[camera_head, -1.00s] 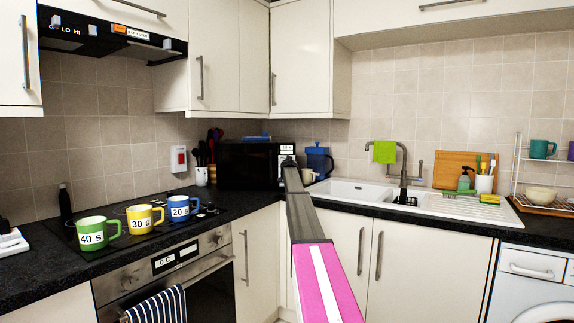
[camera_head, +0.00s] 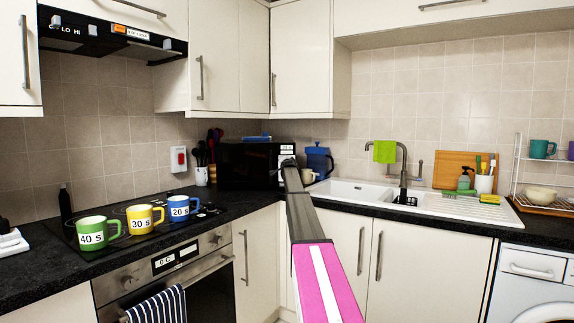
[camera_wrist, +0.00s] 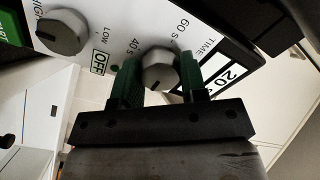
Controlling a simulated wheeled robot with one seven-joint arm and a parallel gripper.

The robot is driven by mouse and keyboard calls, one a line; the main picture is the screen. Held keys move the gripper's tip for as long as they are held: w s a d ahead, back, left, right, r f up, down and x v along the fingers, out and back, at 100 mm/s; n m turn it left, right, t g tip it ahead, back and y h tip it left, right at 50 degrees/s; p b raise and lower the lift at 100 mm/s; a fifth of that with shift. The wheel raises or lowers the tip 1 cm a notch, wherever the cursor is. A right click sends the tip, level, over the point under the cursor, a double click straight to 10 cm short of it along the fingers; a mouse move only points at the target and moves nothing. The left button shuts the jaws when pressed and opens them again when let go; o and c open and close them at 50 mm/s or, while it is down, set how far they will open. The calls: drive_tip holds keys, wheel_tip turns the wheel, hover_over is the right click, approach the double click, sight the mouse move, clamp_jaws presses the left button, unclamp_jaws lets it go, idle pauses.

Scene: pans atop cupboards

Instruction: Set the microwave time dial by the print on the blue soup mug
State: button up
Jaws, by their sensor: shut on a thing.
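The blue mug (camera_head: 179,208) stands upright on the hob, its print reading "20 s". The microwave (camera_head: 245,165) stands in the back corner. Its time dial (camera_wrist: 160,70), a grey round knob, fills the wrist view's middle, with a dark pointer mark on its lower left part. My gripper (camera_wrist: 161,78) is shut on the dial, a green finger on each side. In the head view my arm hides the dial.
A green mug (camera_head: 92,232) reading "40 s" and a yellow mug (camera_head: 139,218) reading "30 s" stand left of the blue one. A second knob (camera_wrist: 62,32) sits left of the time dial. A blue jug (camera_head: 319,160) stands right of the microwave.

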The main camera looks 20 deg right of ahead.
idle(0.4)
drive_tip(key=o, duration=0.9)
drive_tip(key=v, duration=1)
drive_tip(key=shift+s+a, duration=0.1)
drive_tip(key=shift+s, duration=0.25)
